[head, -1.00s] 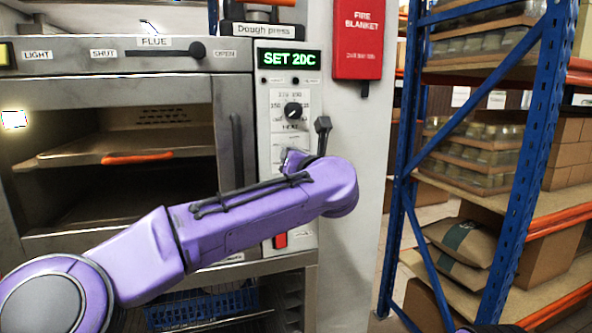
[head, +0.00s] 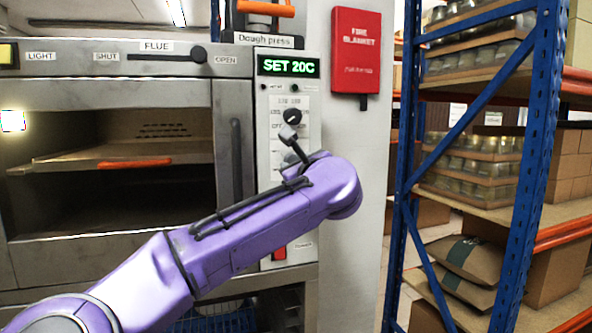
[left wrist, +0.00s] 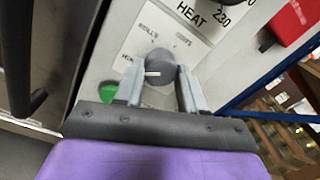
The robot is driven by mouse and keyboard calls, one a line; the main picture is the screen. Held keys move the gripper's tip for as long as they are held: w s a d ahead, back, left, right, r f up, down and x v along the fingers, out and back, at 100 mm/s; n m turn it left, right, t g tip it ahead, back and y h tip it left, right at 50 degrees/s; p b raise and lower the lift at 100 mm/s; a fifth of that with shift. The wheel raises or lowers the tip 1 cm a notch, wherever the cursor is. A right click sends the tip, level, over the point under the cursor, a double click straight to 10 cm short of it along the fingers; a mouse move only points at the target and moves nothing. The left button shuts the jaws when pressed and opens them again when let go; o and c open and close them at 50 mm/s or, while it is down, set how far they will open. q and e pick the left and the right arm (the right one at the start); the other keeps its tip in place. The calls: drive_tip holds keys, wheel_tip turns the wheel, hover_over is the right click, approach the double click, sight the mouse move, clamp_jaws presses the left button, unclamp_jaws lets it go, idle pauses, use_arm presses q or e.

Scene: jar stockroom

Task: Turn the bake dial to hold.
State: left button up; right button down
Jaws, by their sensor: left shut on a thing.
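The grey round dial (left wrist: 160,64) is in the left wrist view, on a pale panel with a white label plate. I take it to be the bake dial. Its white pointer mark lies level and points left, toward small print too blurred to read surely. My left gripper (left wrist: 161,77) is shut on this dial, one finger on each side. In the head view my purple left arm covers this dial and the fingers. Above it the black heat dial (head: 292,116) shows on the control panel, under a display (head: 289,66) reading SET 20C. My right gripper is out of view.
A green button (left wrist: 109,92) sits beside the left finger. A dark oven handle (head: 237,157) stands left of the panel. A red fire blanket case (head: 356,50) hangs on the wall to the right, and a blue rack (head: 531,170) stands beyond it.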

use_arm(q)
drive_tip(key=shift+n, duration=0.3)
idle(0.4)
drive_tip(key=o, duration=1.1)
drive_tip(key=shift+c, duration=0.2)
drive_tip(key=b+v, duration=0.3)
drive_tip(key=v, duration=0.7)
drive_tip(key=shift+s, duration=0.3)
drive_tip(key=shift+d, duration=0.1)
